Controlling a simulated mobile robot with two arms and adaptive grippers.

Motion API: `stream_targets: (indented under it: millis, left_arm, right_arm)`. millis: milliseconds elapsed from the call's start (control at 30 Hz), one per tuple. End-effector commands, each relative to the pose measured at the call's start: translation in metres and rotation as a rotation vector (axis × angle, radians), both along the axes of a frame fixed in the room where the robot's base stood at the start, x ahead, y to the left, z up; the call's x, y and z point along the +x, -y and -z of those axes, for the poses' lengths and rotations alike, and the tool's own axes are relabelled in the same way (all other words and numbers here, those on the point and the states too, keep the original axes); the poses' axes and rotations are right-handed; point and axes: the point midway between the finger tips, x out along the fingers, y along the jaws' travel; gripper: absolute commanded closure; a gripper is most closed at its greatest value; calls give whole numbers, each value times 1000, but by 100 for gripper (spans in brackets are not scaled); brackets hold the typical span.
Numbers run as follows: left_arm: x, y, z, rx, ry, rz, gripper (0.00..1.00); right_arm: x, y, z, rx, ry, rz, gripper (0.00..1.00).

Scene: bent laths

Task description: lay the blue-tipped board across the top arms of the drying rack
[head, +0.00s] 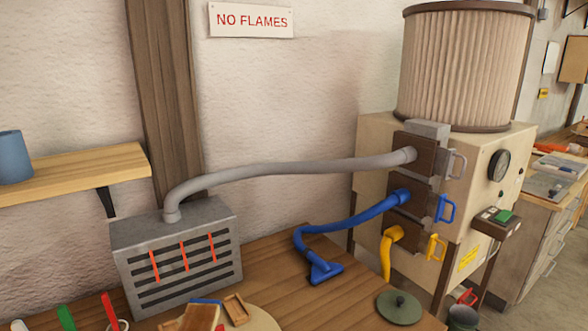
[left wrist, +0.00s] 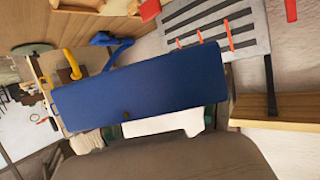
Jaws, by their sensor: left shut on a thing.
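In the left wrist view a broad flat blue piece (left wrist: 140,84), which looks like the blue end of the board, fills the middle, tilted slightly. My left gripper (left wrist: 163,124) is shut on it at close range; the blue face hides most of the fingers. The rest of the board is hidden or out of frame. Neither gripper shows in the head view. I cannot make out the drying rack's top arms in either view.
A slotted grey box (head: 178,256) with red strips stands on the wooden bench (head: 275,262). A grey hose (head: 285,169) joins it to the cream machine (head: 375,145). A blue hose nozzle (head: 322,270) and a round grey-green lid (head: 399,307) lie on the bench. A shelf (head: 85,173) juts out left.

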Motion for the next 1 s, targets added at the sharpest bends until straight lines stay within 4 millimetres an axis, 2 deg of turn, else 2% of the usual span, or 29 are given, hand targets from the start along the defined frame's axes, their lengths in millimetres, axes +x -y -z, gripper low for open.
stream_targets:
  millis: [267, 433, 567, 733, 833, 1000]
  left_arm:
    - [1, 1, -3, 2, 2, 3, 72]
    - [15, 20, -23, 5, 8, 31, 72]
    - [33, 55, -52, 12, 13, 98, 72]
    - [47, 113, -81, 18, 9, 257, 72]
    - [47, 143, -85, 16, 7, 373, 72]
    - [39, 176, -75, 12, 3, 564, 72]
  right_arm:
    - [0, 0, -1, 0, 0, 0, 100]
    - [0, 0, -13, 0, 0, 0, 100]
    - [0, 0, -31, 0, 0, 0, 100]
    - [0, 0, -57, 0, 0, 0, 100]
    - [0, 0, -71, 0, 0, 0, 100]
    - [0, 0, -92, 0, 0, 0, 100]
